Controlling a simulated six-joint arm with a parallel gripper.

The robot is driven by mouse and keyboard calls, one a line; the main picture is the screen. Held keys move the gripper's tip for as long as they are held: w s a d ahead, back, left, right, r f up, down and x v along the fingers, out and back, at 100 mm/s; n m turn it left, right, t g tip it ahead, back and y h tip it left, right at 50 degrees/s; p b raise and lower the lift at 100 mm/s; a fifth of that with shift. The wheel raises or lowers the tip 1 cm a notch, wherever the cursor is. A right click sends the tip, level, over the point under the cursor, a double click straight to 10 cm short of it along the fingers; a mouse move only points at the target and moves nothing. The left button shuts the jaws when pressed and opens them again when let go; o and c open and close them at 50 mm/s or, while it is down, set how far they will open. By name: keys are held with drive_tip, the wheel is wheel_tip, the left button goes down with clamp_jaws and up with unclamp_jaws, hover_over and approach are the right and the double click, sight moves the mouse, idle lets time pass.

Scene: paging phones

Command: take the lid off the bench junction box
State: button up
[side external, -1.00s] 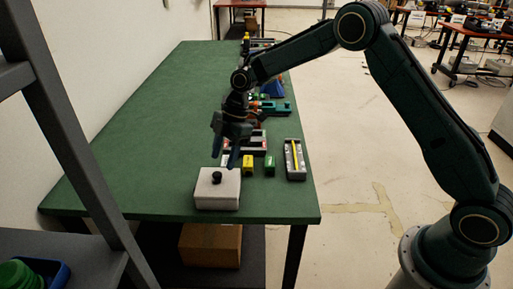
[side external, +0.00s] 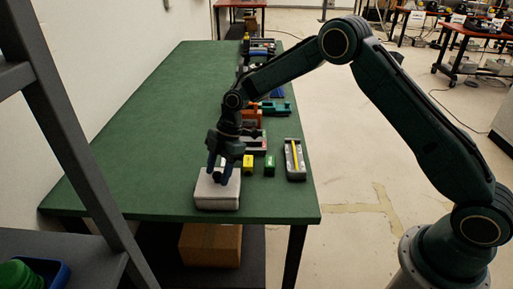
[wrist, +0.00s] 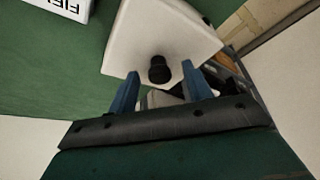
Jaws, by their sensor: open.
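The junction box (side external: 217,194) is a pale grey box near the front edge of the green bench. Its lid (wrist: 158,38) is a flat white top with a round black knob (wrist: 159,70), seen in the wrist view. My gripper (side external: 222,178) is over the box in the side view, pointing down, and hides the knob there. In the wrist view its two blue fingers (wrist: 160,84) are apart, and the knob shows between and just beyond their tips. I cannot tell whether the fingers touch the lid.
More items line the bench's right edge. The bench's left part (side external: 120,170) is clear. A dark shelf frame (side external: 75,140) stands at the left.

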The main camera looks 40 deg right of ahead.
sight(219, 172)
clamp_jaws()
drive_tip(key=shift+r, duration=0.1)
wheel_tip(219, 172, up, 20)
idle(1.0)
idle(0.5)
